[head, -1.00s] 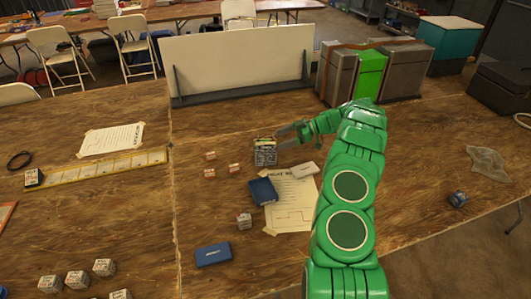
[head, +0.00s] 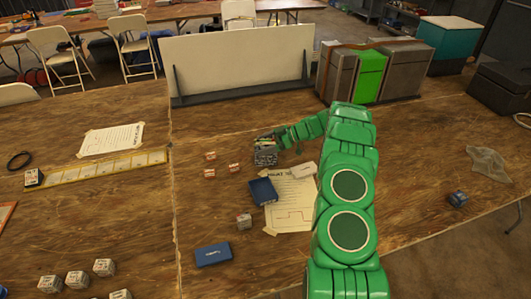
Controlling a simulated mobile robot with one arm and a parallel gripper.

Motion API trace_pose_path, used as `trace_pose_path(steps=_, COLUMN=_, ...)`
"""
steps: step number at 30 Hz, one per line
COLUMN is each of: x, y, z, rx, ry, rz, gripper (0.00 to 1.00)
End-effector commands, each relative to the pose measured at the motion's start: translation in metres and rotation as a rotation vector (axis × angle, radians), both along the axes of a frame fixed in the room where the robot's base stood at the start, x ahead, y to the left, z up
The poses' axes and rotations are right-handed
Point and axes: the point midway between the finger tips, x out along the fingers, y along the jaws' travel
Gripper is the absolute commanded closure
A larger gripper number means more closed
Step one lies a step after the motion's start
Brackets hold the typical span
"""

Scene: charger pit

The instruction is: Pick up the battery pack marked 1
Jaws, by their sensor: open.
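Several small boxy packs are on the table, and their markings are too small to read, so I cannot tell which is marked 1. A dark-and-white pack (head: 265,157) stands in the middle. My gripper (head: 271,142) is open at its upper right side. Its fingers overlap the pack's top in the picture, and I cannot tell whether they touch it. Small red-and-white blocks (head: 234,168) lie to its left. A white cube (head: 244,221) is nearer the front. More white cubes (head: 77,280) stand at the bottom left, and a dark cube (head: 457,199) is at the right.
A blue book-like box (head: 263,191) and a white block (head: 304,170) lie on a taped paper sheet (head: 290,215). A blue box (head: 213,254) lies in front. A white upright panel (head: 240,62) and grey and green bins (head: 369,75) stand behind.

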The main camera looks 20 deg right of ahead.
Motion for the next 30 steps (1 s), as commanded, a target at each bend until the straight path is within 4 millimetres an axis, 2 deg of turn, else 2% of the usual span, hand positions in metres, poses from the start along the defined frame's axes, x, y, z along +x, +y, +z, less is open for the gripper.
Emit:
trace_pose_path(steps=4, x=0.0001, y=-0.0004, z=0.0004, rx=0.000, ry=-0.001, rz=0.000, gripper=0.19)
trace_pose_path(steps=20, x=0.0001, y=-0.0004, z=0.0007, rx=0.000, ry=-0.001, rz=0.000, gripper=1.00)
trace_pose_path(steps=30, x=0.0005, y=-0.0004, z=0.0016, rx=0.001, ry=-0.003, rz=0.000, gripper=1.00)
